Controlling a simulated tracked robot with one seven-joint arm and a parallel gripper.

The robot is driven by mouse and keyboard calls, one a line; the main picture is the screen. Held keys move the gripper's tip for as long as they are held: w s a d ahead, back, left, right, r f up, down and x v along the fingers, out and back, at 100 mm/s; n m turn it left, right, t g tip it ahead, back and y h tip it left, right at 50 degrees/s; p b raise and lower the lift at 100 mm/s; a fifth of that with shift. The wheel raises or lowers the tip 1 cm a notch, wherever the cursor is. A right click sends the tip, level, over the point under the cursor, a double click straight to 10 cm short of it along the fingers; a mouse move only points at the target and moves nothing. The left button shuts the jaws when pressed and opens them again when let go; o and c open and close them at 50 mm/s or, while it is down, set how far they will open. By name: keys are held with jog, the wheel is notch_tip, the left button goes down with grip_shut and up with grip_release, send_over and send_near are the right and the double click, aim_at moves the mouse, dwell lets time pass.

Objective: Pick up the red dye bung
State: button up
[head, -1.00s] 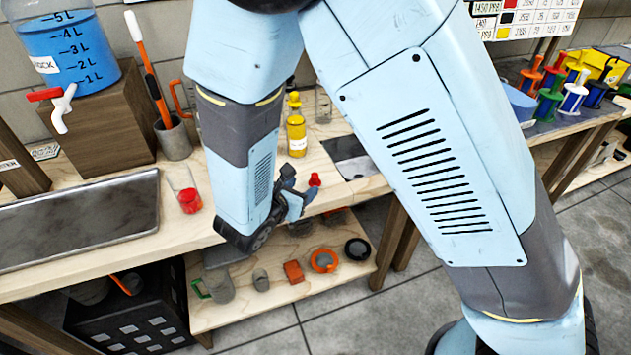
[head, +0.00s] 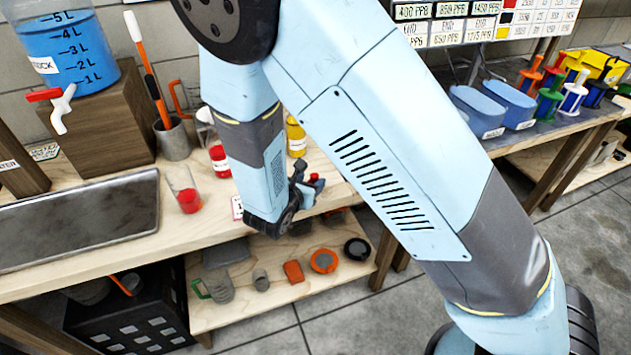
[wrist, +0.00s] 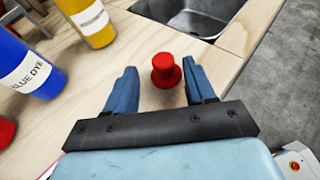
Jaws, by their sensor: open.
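The red dye bung (wrist: 166,71) is a small red stopper with a wide rim, standing on the wooden bench top near its front edge. In the wrist view my gripper (wrist: 161,66) is open, with one blue finger on each side of the bung and a gap to each. I cannot tell how far the fingertips are above the bench. In the head view my gripper (head: 309,189) is low over the bench's front edge, and only a sliver of the red bung (head: 314,176) shows behind it.
A bottle labelled blue dye (wrist: 28,68) and a yellow bottle (wrist: 88,20) stand left of my gripper. A metal sink (wrist: 190,14) lies just beyond the bung. A bottle of red liquid (head: 219,160) and a beaker with red liquid (head: 188,195) stand further left.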

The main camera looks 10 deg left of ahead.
aim_at(317, 176)
jog(key=shift+d+r+x, duration=0.15)
jog(key=shift+x, duration=0.95)
jog(key=shift+d+r+x, duration=0.15)
jog(key=shift+x, duration=0.9)
jog(key=shift+w, duration=0.1)
jog(key=shift+c, duration=0.4)
jog(key=c, duration=0.7)
jog(key=shift+c, duration=0.2)
